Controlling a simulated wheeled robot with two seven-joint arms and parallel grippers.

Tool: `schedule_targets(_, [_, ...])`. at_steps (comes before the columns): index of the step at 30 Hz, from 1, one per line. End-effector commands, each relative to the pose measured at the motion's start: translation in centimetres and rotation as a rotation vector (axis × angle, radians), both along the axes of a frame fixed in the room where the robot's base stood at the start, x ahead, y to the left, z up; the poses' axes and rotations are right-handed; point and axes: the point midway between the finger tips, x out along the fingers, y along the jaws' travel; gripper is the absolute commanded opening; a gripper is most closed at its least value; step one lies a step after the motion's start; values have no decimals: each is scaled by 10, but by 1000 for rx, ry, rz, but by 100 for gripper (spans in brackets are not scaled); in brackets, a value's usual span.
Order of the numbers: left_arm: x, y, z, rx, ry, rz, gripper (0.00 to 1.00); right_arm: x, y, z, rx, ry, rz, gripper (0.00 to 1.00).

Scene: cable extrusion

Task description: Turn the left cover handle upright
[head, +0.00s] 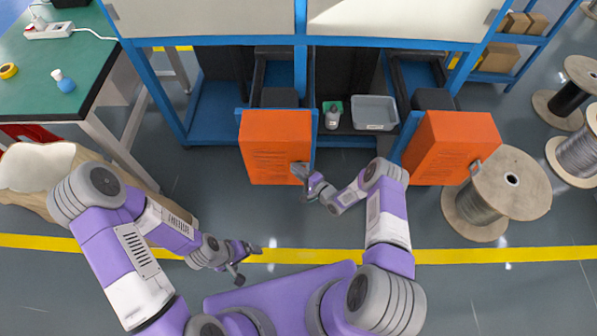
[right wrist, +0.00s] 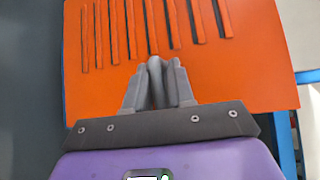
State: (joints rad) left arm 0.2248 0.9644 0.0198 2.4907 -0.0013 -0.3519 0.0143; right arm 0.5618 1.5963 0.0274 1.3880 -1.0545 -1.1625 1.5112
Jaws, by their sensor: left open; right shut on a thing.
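The left cover (head: 275,150) is an orange box front with slots, on the blue machine left of centre; it fills much of the right wrist view (right wrist: 110,80). My right gripper (head: 301,172) is at its lower right part. In the right wrist view its fingers (right wrist: 157,88) are closed around a grey handle (right wrist: 155,66) on the cover face. The fingers hide most of the handle, so I cannot tell its exact angle. My left gripper (head: 248,264) is open and empty, low over the floor near the yellow line, apart from the cover.
A second orange cover (head: 450,147) stands to the right, beside a large cable spool (head: 510,190). A grey tray (head: 374,112) and a small bottle (head: 332,118) sit between the covers. A green-topped table (head: 40,100) is at the left.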

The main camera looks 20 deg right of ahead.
Motion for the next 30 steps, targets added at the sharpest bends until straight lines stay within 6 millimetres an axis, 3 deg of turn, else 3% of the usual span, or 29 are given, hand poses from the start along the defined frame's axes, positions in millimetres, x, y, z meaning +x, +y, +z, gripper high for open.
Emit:
schedule_targets(11, [0,0,5,0,0,0,92,-3,0,-2,-91,39,0,0])
schedule_targets(30, [0,0,40,0,0,0,92,-5,-1,-3,-636,197,5,0])
